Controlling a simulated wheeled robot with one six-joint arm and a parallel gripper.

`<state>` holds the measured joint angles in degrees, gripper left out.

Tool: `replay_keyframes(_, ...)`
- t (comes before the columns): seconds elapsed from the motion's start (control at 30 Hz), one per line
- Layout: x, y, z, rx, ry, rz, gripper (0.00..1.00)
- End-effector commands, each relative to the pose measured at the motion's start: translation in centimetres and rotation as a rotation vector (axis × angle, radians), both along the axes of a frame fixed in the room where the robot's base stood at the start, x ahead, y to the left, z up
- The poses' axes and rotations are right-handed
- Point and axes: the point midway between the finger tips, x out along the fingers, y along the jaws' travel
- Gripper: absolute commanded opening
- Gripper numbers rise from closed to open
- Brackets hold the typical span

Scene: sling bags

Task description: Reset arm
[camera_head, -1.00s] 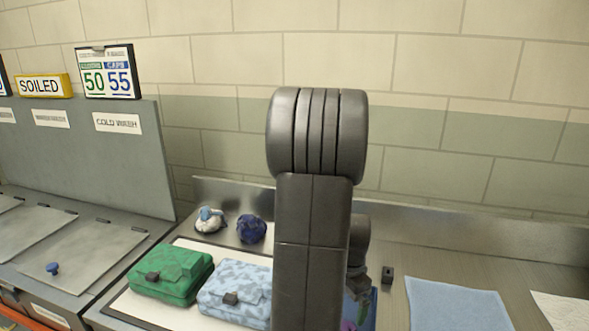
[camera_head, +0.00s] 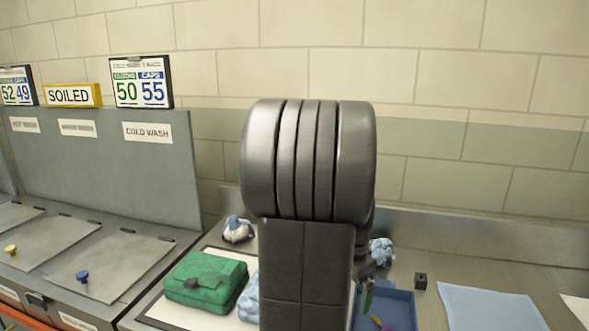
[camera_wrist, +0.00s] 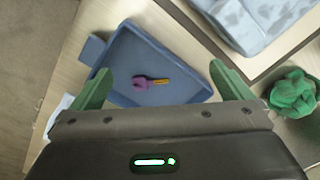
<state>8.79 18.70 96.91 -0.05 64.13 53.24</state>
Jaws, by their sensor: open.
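My arm (camera_head: 305,270) stands upright in the middle of the head view and hides part of the worktop. My gripper (camera_wrist: 163,85) is open, with two green fingers apart and nothing between them, above a blue tray (camera_wrist: 125,75). A purple and orange item (camera_wrist: 150,83) lies in the tray. In the head view the gripper is mostly hidden behind my arm; one green finger (camera_head: 367,299) shows over the tray (camera_head: 401,312). A green bag (camera_head: 205,281) and a light blue patterned bag (camera_head: 249,301), partly hidden by my arm, lie on a white mat.
A white and blue bundle (camera_head: 238,230) and a light blue bundle (camera_head: 381,252) sit at the back. A small black block (camera_head: 421,281) and a blue cloth (camera_head: 490,306) lie right. Lidded bins (camera_head: 105,262) stand left. A green bundle (camera_wrist: 293,92) shows in the wrist view.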

Motion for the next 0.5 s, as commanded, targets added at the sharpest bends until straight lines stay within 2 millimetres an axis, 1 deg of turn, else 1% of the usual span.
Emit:
replay_keyframes(0.03, -0.1, 0.0, -1.2, 0.002, 0.01, 0.0, 0.99)
replay_keyframes(0.17, -0.2, 0.0, -3.4, 0.002, 0.01, 0.0, 0.99)
replay_keyframes(0.5, -0.2, 0.0, -9.6, 0.002, 0.01, 0.0, 0.99)
